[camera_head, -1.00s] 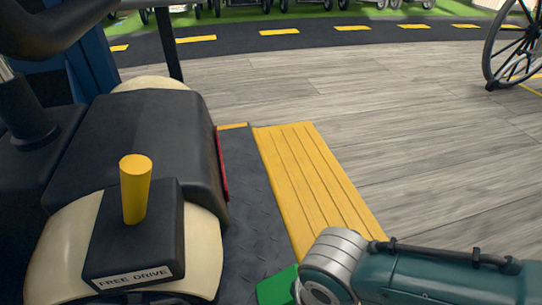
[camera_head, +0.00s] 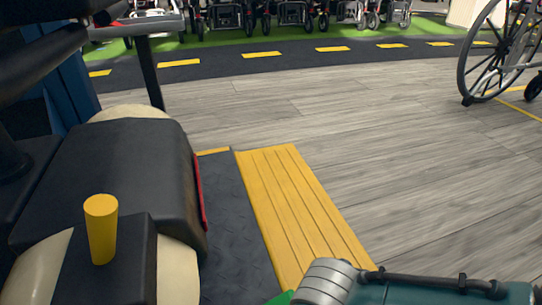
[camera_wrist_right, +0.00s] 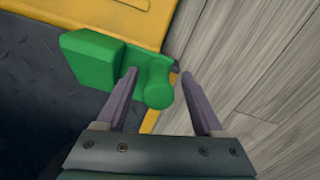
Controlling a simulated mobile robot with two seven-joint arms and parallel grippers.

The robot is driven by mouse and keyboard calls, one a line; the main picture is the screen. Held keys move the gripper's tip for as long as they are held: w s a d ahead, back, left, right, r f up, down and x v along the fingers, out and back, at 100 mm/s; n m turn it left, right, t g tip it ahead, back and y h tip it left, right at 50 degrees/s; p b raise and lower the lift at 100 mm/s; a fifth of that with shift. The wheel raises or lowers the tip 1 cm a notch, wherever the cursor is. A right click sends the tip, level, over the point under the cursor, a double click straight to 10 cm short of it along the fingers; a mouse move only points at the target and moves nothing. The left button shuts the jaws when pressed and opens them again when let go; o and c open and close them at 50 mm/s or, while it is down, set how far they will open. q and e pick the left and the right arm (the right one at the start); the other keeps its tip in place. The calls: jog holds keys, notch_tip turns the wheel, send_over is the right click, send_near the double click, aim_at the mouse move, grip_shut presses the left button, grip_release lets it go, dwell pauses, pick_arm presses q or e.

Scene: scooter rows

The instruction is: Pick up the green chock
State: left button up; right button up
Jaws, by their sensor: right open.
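The green chock (camera_wrist_right: 98,62) shows in the right wrist view, a block with a rounded knob (camera_wrist_right: 155,85) on its right. It sits by the edge of the dark and yellow platform. My right gripper (camera_wrist_right: 159,73) is open, with its left finger over the chock near the knob and its right finger beyond the knob. I cannot tell whether either finger touches it. In the head view only a sliver of the chock (camera_head: 281,299) shows at the bottom edge, beside my right arm. My left gripper is not in view.
A dark ribbed platform (camera_head: 228,225) with a yellow ramp strip (camera_head: 300,210) lies ahead. A black-and-cream machine with a yellow knob (camera_head: 101,228) stands at left. A wheelchair (camera_head: 500,55) is at far right. Grey plank floor (camera_head: 400,140) between is clear.

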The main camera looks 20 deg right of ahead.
notch_tip(320, 180, up, 10)
jog(key=p, duration=0.9)
jog(key=shift+o, duration=0.2)
